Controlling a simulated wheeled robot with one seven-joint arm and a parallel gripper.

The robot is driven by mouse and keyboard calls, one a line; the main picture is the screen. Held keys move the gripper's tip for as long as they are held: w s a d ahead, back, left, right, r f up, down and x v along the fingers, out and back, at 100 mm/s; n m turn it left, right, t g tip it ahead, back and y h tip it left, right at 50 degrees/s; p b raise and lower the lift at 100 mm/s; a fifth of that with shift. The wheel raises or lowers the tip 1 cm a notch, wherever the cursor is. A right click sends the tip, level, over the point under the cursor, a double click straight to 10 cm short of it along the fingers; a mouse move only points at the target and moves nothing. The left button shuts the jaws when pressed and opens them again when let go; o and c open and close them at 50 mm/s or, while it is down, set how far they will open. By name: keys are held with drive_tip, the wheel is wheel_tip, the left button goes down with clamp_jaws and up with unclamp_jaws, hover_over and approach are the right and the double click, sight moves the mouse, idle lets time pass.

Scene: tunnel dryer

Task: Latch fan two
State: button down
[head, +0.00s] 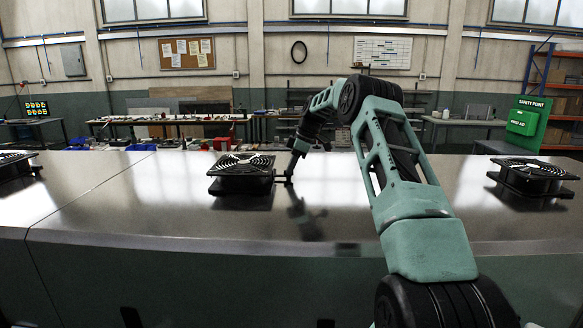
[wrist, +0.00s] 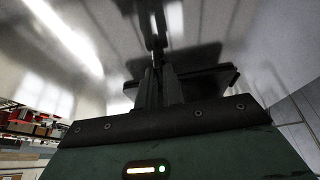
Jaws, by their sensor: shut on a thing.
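The middle fan (head: 243,163), a black square unit with a round grille, sits on the shiny metal dryer top. I take it as fan two. My gripper (head: 288,179) is at its right side, low and close to the metal top. It is shut on a small dark part, seemingly the fan's latch (head: 279,179). In the wrist view my gripper's fingers (wrist: 158,60) are close together, with the fan's dark body (wrist: 215,80) behind them. The gripped part is too small and dark to make out clearly, and so is the latch's position.
Another fan (head: 533,175) stands on the dryer top (head: 400,225) at the right. A third fan (head: 14,165) is partly cut off at the left edge. The metal top between them is clear.

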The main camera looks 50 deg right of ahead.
drive_tip(key=c, duration=1.5)
unclamp_jaws()
drive_tip(key=shift+c, duration=0.2)
drive_tip(key=shift+r, duration=0.1)
drive_tip(key=v, duration=1.7)
drive_tip(key=shift+d+r, duration=0.1)
